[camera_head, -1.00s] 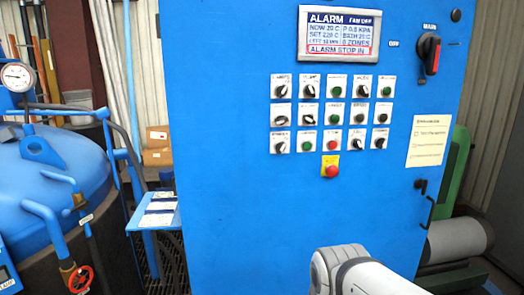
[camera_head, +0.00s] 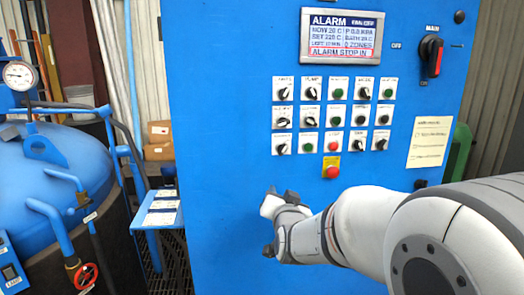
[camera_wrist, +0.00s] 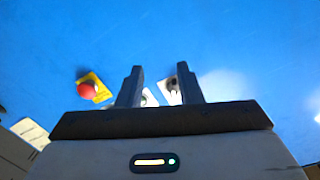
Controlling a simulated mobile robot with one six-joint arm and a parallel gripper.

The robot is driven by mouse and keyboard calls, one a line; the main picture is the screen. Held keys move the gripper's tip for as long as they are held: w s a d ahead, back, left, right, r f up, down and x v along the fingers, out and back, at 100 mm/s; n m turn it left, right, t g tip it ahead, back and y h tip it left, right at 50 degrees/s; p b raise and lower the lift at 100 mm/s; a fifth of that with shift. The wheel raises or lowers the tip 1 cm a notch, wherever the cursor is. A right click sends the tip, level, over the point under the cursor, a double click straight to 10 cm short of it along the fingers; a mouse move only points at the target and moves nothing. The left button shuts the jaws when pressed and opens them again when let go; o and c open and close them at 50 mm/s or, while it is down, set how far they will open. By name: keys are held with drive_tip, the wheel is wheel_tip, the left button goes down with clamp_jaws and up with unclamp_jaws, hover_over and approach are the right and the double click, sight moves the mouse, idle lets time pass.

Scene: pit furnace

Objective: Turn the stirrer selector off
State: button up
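The blue control panel (camera_head: 225,200) carries three rows of selector knobs and round buttons on white label plates. A black selector knob (camera_head: 282,145) is at the left end of the bottom row. The small labels are too blurred for me to tell which selector is the stirrer's. My gripper (camera_head: 272,222) is in front of the panel, below the rows and left of the red stop button (camera_head: 331,171). In the wrist view my gripper's two fingers (camera_wrist: 159,78) are apart with nothing held. A dark knob (camera_wrist: 172,85) on a white plate shows beside the right finger, partly hidden.
A small blue shelf with papers (camera_head: 161,207) juts out at the left, near a blue vessel (camera_head: 50,160) with a gauge (camera_head: 20,75).

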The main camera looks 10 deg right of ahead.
sight(284, 150)
drive_tip(key=w+r+m+t+h+p, duration=0.1)
drive_tip(key=w+r, duration=0.1)
drive_tip(key=w+d+r+m+t+h+p, duration=0.1)
drive_tip(key=w+r, duration=0.2)
drive_tip(key=w+d+r+m+t+h+p, duration=0.1)
drive_tip(key=w+r+t, duration=0.1)
drive_tip(key=shift+w+d+r+h, duration=0.1)
drive_tip(key=shift+w+r+h, duration=0.15)
drive_tip(key=shift+w+h, duration=0.1)
drive_tip(key=shift+p+x, duration=0.35)
drive_tip(key=shift+x, duration=0.45)
drive_tip(key=shift+c, duration=0.3)
clamp_jaws()
